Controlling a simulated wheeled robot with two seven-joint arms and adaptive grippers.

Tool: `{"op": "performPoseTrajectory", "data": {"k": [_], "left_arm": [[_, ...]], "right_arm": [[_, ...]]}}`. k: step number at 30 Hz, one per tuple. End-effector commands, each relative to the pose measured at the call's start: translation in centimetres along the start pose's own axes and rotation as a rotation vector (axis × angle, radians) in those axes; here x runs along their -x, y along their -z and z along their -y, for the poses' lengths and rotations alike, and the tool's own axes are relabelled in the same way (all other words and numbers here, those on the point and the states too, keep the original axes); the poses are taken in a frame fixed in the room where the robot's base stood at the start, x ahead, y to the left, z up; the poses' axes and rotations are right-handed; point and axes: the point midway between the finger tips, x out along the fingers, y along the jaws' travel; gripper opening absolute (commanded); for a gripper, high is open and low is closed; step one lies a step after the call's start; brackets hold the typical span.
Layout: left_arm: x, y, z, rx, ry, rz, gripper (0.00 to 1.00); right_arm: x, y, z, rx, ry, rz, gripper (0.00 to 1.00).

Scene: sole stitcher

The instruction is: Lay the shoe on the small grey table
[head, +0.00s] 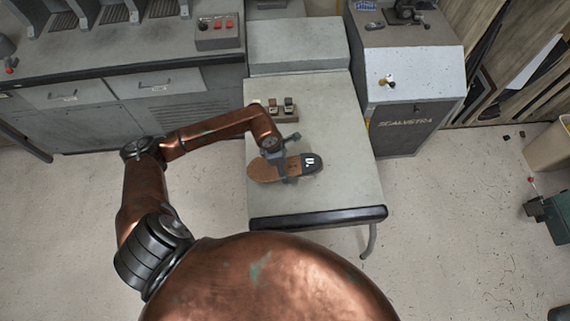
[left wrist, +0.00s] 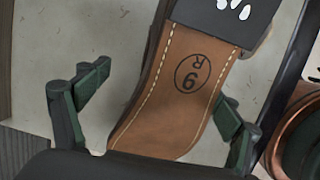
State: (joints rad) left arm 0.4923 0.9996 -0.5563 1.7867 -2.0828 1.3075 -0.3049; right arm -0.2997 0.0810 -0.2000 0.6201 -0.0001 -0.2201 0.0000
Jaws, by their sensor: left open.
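The shoe (head: 259,172) lies sole up on the small grey table (head: 330,130), with a tan sole and a dark end with a white mark pointing right. In the left wrist view the tan sole (left wrist: 178,85) shows light stitching and a circled 9 R. My left gripper (head: 284,164) is over the middle of the shoe. In the left wrist view its two fingers (left wrist: 160,112) are spread, one on each side of the sole. A gap shows on the left side; on the right I cannot tell whether the finger touches. My right gripper is not in view.
A rack with small blocks (head: 275,113) stands on the table behind the shoe. A grey machine (head: 410,75) stands at the right and a grey bench (head: 120,75) with a red-button box (head: 217,32) at the left. The table's front is clear.

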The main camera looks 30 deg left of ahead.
Motion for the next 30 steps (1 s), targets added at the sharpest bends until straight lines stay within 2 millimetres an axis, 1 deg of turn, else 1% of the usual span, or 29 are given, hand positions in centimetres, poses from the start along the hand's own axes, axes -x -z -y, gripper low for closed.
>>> {"op": "performPoseTrajectory", "data": {"k": [5, 8, 11, 18, 21, 25, 30], "left_arm": [[0.1, 0.1, 0.0, 0.000, -0.001, -0.001, 0.85], [0.8, 0.1, -0.1, 0.000, -0.003, -0.001, 0.85], [2.4, 0.0, -0.2, -0.002, -0.004, 0.000, 0.85], [7.5, 0.0, -0.2, -0.002, -0.005, 0.001, 0.85], [9.3, 0.1, -0.1, -0.002, -0.003, -0.001, 0.85], [11.0, 0.0, -0.1, -0.001, -0.002, 0.001, 0.85], [11.9, 0.0, 0.0, 0.000, -0.001, 0.000, 0.85]], "right_arm": [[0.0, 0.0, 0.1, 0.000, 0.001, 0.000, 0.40], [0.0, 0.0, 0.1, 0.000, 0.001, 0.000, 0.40], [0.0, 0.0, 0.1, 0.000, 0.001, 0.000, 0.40], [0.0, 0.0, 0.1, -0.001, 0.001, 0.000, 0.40], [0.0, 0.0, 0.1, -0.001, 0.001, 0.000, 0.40], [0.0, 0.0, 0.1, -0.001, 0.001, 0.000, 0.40], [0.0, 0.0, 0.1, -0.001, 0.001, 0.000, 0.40]]}}
